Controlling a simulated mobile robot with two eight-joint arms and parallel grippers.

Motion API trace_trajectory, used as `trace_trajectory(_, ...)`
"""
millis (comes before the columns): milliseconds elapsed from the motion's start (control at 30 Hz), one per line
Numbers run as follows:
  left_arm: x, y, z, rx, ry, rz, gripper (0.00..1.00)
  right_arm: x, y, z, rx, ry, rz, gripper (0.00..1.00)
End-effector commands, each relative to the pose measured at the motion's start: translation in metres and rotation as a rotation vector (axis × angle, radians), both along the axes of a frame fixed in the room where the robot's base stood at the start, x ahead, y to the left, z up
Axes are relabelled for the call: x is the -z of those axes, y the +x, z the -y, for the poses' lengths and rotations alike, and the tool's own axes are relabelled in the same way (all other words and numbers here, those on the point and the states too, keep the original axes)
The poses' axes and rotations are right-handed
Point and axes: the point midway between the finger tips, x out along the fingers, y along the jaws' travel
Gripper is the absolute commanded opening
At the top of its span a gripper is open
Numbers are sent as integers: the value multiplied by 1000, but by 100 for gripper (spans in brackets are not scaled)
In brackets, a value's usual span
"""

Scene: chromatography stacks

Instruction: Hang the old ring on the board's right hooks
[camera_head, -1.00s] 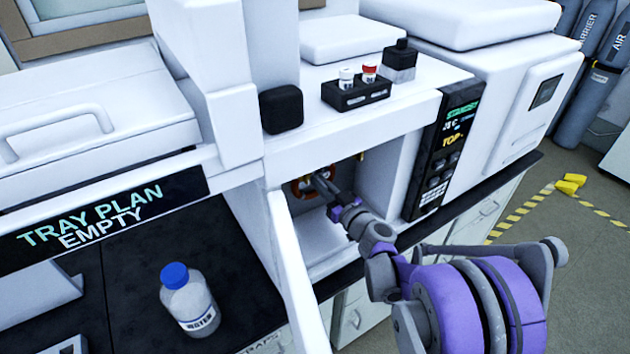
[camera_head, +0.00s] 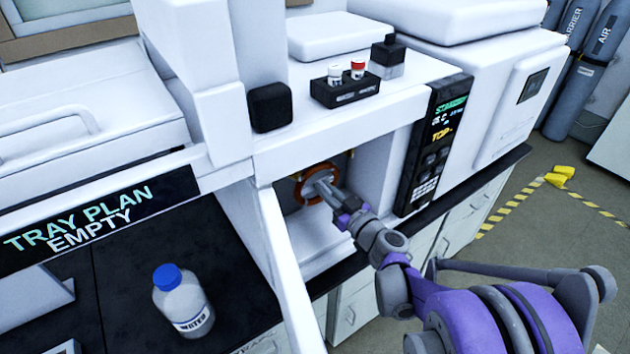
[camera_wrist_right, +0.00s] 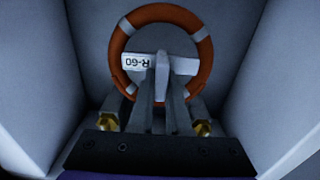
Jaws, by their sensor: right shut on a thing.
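An orange ring with pale bands (camera_head: 318,184) is in the open white oven compartment in the head view. In the right wrist view the same ring (camera_wrist_right: 203,75) stands upright, facing the camera, with a white tag (camera_wrist_right: 133,62) reading "R-60" upside down. My right gripper (camera_head: 322,185) reaches into the compartment and is shut on the ring; its fingers (camera_wrist_right: 162,70) meet at the ring's middle in the wrist view. Two brass-coloured pieces (camera_wrist_right: 110,121) show beside the finger bases. The board and its hooks are not recognisable in these views. My left gripper is not in view.
The open white door (camera_head: 285,265) stands left of the opening. The control panel (camera_head: 435,145) is on its right. A vial rack (camera_head: 345,92) sits on top. A blue-capped water bottle (camera_head: 182,300) stands on the dark bench at the left.

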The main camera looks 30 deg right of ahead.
Motion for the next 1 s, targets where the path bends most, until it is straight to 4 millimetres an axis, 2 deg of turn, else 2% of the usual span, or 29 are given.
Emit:
trace_trajectory(33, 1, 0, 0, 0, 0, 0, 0, 0, -15, 2, 4, -1, 0, 0)
trace_trajectory(200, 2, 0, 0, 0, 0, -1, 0, 0, -61, 6, 5, -2, 0, 0)
trace_trajectory(300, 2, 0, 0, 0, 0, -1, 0, 0, -85, 8, 5, -1, 1, 0)
trace_trajectory(433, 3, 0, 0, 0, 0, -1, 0, 0, -106, 9, 4, -2, 0, 0)
trace_trajectory(633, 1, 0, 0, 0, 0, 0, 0, -2, -122, 9, 0, 0, 1, 0)
trace_trajectory(1000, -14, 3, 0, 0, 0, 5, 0, -16, -124, 10, 0, 0, 1, 0)
